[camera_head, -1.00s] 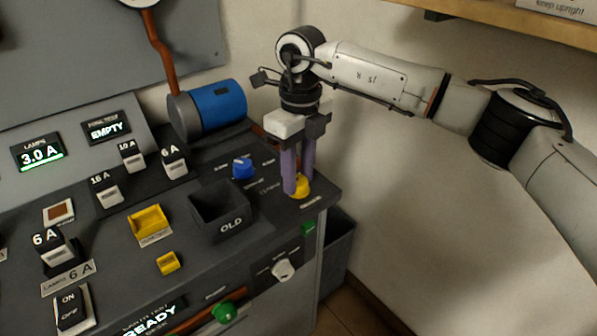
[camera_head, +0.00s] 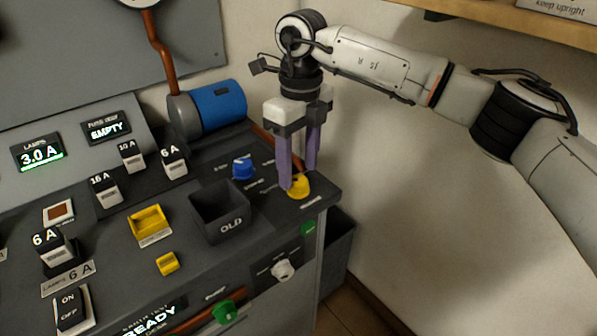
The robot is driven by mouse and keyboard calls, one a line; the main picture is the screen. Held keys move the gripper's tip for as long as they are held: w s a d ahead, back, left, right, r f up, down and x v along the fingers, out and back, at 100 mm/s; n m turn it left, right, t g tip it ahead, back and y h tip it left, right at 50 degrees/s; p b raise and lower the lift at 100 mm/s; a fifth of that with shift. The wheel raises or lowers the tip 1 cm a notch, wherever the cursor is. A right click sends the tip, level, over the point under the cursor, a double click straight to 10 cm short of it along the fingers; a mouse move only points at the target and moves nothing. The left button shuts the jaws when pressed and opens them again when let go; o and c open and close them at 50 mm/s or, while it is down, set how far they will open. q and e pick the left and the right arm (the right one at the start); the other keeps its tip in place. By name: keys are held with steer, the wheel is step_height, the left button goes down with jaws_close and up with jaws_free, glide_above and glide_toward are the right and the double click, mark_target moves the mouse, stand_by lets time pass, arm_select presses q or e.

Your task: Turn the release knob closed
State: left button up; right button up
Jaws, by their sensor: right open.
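A yellow knob (camera_head: 299,187) sits at the right end of the dark console top; its label is too small to read, so I cannot confirm it is the release knob. My right gripper (camera_head: 298,177) points down over it, its two purple fingers apart. One finger is at the knob's left side, the other behind it on the right. I cannot tell whether either touches it. A blue knob (camera_head: 243,168) is further left, apart from the gripper. My left gripper is not in view.
An open black bin marked OLD (camera_head: 220,218) stands left of the yellow knob. A blue cylinder (camera_head: 217,104) lies behind. A white knob (camera_head: 283,270) and a green knob (camera_head: 224,311) are on the front face. The wall (camera_head: 440,220) is close on the right.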

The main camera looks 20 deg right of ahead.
mark_target(300, 179)
step_height(300, 179, up, 8)
steer(key=shift+d, duration=0.1)
stand_by(0.5)
